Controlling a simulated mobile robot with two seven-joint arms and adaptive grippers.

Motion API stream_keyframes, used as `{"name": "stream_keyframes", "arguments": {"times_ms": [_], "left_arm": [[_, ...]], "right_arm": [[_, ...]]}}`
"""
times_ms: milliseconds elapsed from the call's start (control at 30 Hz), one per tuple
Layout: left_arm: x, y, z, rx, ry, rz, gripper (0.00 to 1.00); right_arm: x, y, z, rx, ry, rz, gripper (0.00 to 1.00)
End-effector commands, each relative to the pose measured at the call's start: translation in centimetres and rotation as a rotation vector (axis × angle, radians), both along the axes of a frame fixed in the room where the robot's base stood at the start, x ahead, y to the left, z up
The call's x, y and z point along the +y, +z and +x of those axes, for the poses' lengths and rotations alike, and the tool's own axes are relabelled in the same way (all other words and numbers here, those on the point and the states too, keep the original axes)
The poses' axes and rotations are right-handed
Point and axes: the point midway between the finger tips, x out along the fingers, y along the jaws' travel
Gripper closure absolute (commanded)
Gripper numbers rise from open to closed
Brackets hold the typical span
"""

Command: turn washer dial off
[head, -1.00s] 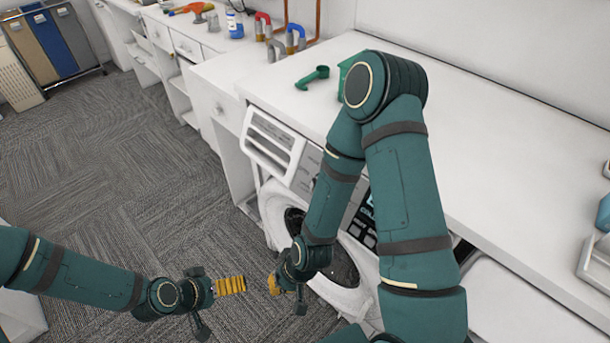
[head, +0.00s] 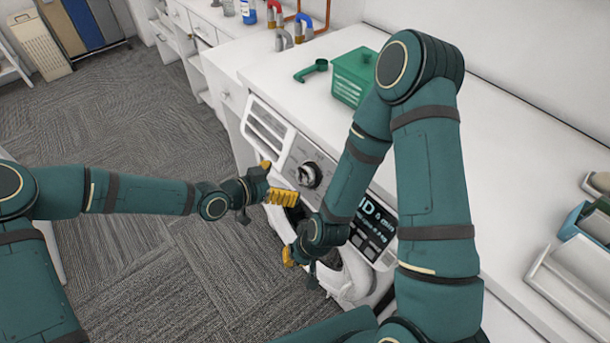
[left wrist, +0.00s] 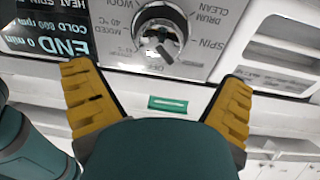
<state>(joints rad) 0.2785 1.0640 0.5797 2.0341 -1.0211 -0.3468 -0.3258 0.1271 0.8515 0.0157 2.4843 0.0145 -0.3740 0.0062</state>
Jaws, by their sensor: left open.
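The washer (head: 362,283) is white and stands under the counter, with its round door partly hidden by my right arm. Its dial (head: 309,174) is a dark and silver knob on the grey front panel. In the left wrist view the dial (left wrist: 160,38) shows upside down, with labels around it such as SPIN, WOOL and OFF. The display (left wrist: 45,28) reads END. My left gripper (head: 275,183) is just left of the dial in the head view. Its yellow fingers (left wrist: 158,100) are spread, empty and apart from the dial. My right gripper (head: 289,257) hangs before the door; its fingers are mostly hidden.
The white counter (head: 470,150) runs above the washer. A green box (head: 355,76) and a green scoop (head: 312,70) lie on it. White trays (head: 575,280) are at the right. Carpet floor (head: 120,130) is open at the left.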

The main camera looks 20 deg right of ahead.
Motion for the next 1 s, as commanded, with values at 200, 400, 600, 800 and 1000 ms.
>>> {"name": "stream_keyframes", "arguments": {"times_ms": [200, 400, 600, 800, 1000], "left_arm": [[-3.8, -1.7, 1.1, 0.002, -0.001, 0.0, 0.03], [-6.0, -2.6, 1.8, 0.002, -0.001, 0.001, 0.03], [-6.8, -3.0, 2.1, 0.002, 0.001, 0.0, 0.03], [-6.8, -3.0, 2.1, 0.003, 0.002, 0.0, 0.03], [-6.8, -3.0, 2.1, 0.002, 0.001, 0.0, 0.58]], "right_arm": [[0.0, -0.2, -0.1, 0.002, 0.001, 0.0, 1.0], [0.0, -0.2, -0.1, 0.002, 0.002, 0.0, 1.0], [0.0, -0.2, -0.1, 0.002, 0.002, 0.0, 1.0], [0.0, -0.2, -0.1, 0.002, 0.002, 0.0, 1.0], [0.0, -0.2, -0.1, 0.002, 0.002, 0.0, 1.0]]}}
